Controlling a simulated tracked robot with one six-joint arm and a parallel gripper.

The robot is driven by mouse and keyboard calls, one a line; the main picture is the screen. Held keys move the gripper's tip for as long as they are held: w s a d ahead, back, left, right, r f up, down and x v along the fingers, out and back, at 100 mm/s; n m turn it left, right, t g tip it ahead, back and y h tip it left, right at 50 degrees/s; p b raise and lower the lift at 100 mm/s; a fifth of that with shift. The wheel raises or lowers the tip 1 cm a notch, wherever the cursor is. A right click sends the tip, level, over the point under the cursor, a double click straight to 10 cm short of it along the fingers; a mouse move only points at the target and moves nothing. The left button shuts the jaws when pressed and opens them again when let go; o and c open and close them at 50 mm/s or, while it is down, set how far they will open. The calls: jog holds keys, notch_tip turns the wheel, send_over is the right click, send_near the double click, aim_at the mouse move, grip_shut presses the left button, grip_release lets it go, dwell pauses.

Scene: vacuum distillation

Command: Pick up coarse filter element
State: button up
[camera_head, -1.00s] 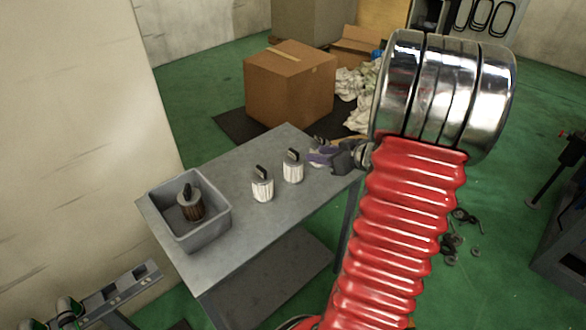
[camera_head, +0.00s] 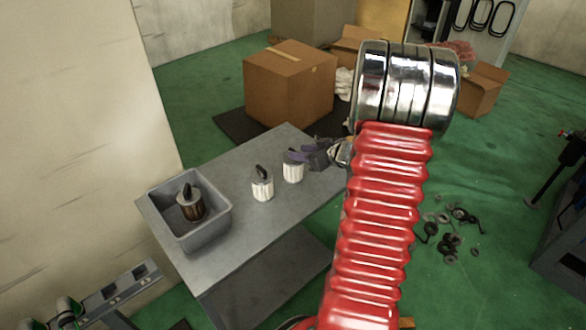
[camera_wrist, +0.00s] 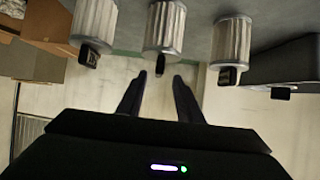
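Two white pleated filter elements with grey tops and black handles stand on the grey table: a left one (camera_head: 262,186) and a right one (camera_head: 292,172). A third filter, dark brown (camera_head: 191,209), stands in a grey bin. I cannot tell which is the coarse one. The wrist view, seen upside down, shows three pale filters: left (camera_wrist: 95,20), middle (camera_wrist: 165,28) and right (camera_wrist: 232,42). One of these is hidden in the head view. My gripper (camera_wrist: 158,82) is open and empty, its fingertips apart just short of the middle filter's handle. In the head view my gripper (camera_head: 298,155) covers that handle.
The grey bin (camera_head: 222,225) stands at the table's left end; its dark side shows at the wrist view's right (camera_wrist: 285,65). The table (camera_head: 235,250) is bare in front. A cardboard box (camera_head: 288,85) stands behind it. Loose dark parts (camera_head: 450,240) lie on the green floor.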

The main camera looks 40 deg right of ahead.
aim_at(293, 150)
jog(key=shift+x, duration=2.6)
jog(key=shift+c, duration=0.2)
jog(key=shift+d, duration=0.1)
grip_shut()
